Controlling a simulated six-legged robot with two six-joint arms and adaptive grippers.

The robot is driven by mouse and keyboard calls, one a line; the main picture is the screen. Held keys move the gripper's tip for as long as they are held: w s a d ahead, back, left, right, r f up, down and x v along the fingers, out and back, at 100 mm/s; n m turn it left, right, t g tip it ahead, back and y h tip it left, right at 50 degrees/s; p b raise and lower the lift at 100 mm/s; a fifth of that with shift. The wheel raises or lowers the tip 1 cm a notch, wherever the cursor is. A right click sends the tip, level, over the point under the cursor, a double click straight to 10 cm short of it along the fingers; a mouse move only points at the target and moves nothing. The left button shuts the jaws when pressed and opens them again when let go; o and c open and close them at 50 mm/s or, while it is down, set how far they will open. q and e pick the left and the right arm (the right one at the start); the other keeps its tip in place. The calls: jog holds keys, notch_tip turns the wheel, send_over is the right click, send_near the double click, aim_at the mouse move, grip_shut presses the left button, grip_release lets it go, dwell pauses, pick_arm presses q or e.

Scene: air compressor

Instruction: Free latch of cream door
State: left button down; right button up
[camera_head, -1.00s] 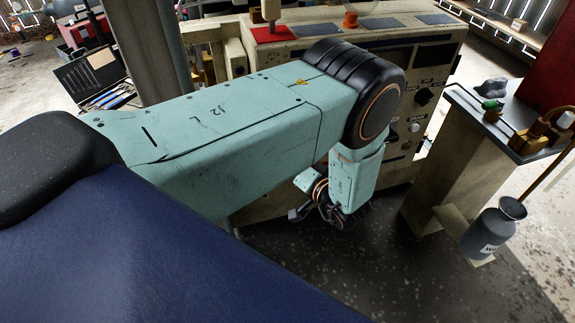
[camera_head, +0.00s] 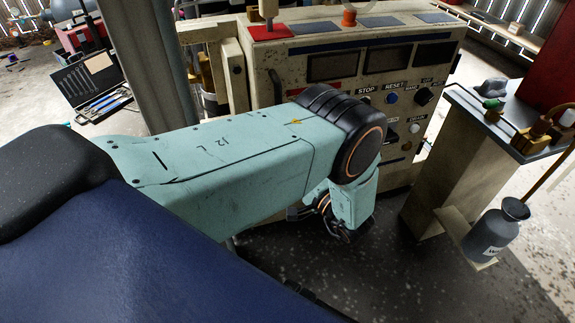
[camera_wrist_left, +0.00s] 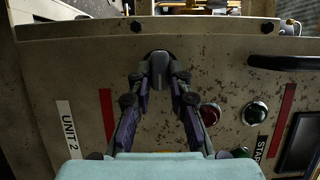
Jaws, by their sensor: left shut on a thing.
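The cream door (camera_wrist_left: 75,70) fills much of the left wrist view, a rust-speckled panel with a "UNIT 2" label. A dark rounded latch piece (camera_wrist_left: 158,58) sits near its upper edge. My left gripper (camera_wrist_left: 158,80) is shut on this latch, one finger on each side. The fingers cover its lower part, so how far it is turned is hard to tell. In the head view my left gripper (camera_head: 338,232) is low in front of the cream cabinet (camera_head: 290,70), mostly hidden by my own forearm. My right gripper is not in view.
A side stand (camera_head: 455,160) with a grey bottle (camera_head: 490,235) is right of the cabinet. An open tool case (camera_head: 88,85) lies at the back left.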

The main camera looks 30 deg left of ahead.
pick_arm(q)
jog(key=shift+w+a+r, duration=0.15)
jog(key=shift+a+r, duration=0.05)
jog(key=shift+r, duration=0.05)
jog(key=c, duration=1.4)
grip_release()
jog(key=shift+o, duration=0.9)
jog(key=shift+f, duration=0.15)
jog(key=shift+d+f, duration=0.1)
